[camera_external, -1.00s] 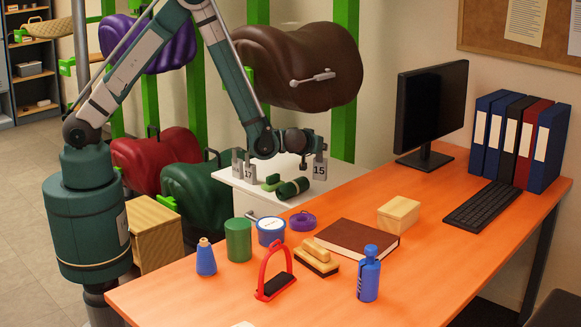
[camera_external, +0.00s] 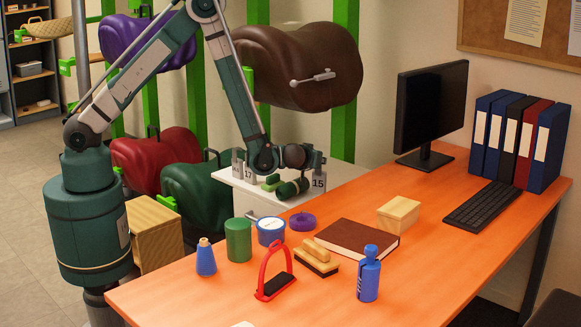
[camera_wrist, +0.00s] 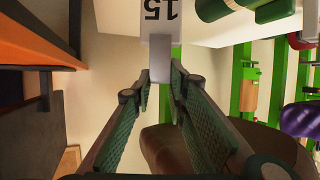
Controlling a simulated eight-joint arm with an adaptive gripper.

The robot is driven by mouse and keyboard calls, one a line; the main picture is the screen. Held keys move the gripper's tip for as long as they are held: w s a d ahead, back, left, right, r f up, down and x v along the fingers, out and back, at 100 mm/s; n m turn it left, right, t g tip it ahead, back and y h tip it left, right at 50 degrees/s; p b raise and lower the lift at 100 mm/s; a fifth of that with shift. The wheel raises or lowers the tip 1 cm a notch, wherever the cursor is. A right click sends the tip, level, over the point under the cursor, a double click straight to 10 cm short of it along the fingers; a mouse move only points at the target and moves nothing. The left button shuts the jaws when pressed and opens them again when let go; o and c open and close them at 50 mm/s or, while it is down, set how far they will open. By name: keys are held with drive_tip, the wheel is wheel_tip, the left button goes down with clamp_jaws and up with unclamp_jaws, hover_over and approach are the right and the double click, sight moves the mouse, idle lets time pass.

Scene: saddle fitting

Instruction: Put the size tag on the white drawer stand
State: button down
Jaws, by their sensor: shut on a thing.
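The size tag marked 15 (camera_external: 319,180) is at the right end of the white drawer stand (camera_external: 262,204). My gripper (camera_external: 318,164) is above it, shut on its upper stem. In the wrist view the stem (camera_wrist: 161,68) sits between the fingertips of my gripper (camera_wrist: 160,82), and the number plate shows upside down at the top edge. The tag looks upright and close to the stand top; I cannot tell whether it touches. The stand's pale top also shows in the wrist view (camera_wrist: 205,36).
On the stand are another tag marked 17 (camera_external: 250,173), a green block (camera_external: 271,183) and a dark green roll (camera_external: 291,189) close left of the held tag. The orange desk (camera_external: 215,298) in front holds a purple ring (camera_external: 302,221), a brown book (camera_external: 352,240) and several other items.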

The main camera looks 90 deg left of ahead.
sight(318, 171)
drive_tip(key=shift+f, duration=0.4)
drive_tip(key=shift+f+b, duration=0.45)
drive_tip(key=shift+f, duration=1.6)
drive_tip(key=c, duration=2.3)
unclamp_jaws()
drive_tip(key=shift+o, duration=0.2)
drive_tip(key=shift+r, duration=0.25)
drive_tip(key=p+v, duration=0.1)
drive_tip(key=v, duration=1.1)
drive_tip(key=shift+p, duration=0.35)
drive_tip(key=shift+s, duration=0.1)
